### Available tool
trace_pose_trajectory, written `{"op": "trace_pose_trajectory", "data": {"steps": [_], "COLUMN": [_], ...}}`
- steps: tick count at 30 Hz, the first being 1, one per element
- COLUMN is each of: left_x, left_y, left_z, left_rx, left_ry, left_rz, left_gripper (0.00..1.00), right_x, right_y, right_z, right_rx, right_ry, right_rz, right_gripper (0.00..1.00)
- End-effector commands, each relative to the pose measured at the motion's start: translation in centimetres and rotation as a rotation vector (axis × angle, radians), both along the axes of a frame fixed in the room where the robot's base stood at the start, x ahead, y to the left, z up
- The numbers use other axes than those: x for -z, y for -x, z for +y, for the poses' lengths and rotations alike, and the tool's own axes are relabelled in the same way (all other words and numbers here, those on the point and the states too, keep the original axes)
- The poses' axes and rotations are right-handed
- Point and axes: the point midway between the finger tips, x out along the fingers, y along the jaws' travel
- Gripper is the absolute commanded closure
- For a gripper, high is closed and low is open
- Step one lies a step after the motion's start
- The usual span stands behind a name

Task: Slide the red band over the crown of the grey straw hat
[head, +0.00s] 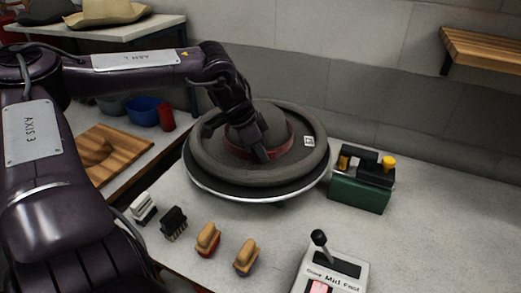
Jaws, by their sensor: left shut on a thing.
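The grey straw hat (210,160) lies brim down on a round turntable (220,191) in the middle of the head view. The red band (284,153) is around the lower crown, close to the brim; its far side is hidden by the crown and my arm. My left gripper (262,155) reaches down over the crown's near side and is shut on the red band at its front. The fingertips are dark and partly hard to make out. My right gripper is not in view.
A green box with a yellow knob (358,194) stands right of the turntable. A speed control box with a lever (328,268) is at the front. Several brushes (208,240) stand front left. A wooden board (118,150) and blue bowl (146,110) are at left. The right of the table is clear.

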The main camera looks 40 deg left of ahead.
Motion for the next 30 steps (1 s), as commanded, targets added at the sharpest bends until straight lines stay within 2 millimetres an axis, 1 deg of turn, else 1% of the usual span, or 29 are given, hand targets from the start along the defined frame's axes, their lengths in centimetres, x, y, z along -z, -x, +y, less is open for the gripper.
{"op": "trace_pose_trajectory", "data": {"steps": [1, 4, 5, 10, 30], "left_x": [0.57, 0.63, 0.64, 0.71, 0.51], "left_y": [0.36, 0.39, 0.40, 0.43, 0.24], "left_z": [0.00, 0.00, 0.00, 0.04, 0.33], "left_rx": [-0.002, -0.002, -0.002, -0.003, -0.010], "left_ry": [0.003, 0.003, 0.003, 0.002, -0.004], "left_rz": [0.014, 0.016, 0.016, 0.017, 0.011], "left_gripper": [1.00, 1.00, 0.83, 0.61, 0.60], "right_x": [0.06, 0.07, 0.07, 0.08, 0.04], "right_y": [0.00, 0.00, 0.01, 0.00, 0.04], "right_z": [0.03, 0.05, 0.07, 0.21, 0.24], "right_rx": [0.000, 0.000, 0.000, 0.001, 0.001], "right_ry": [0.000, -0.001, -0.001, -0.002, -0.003], "right_rz": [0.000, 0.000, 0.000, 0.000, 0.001], "right_gripper": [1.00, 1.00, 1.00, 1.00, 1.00]}}
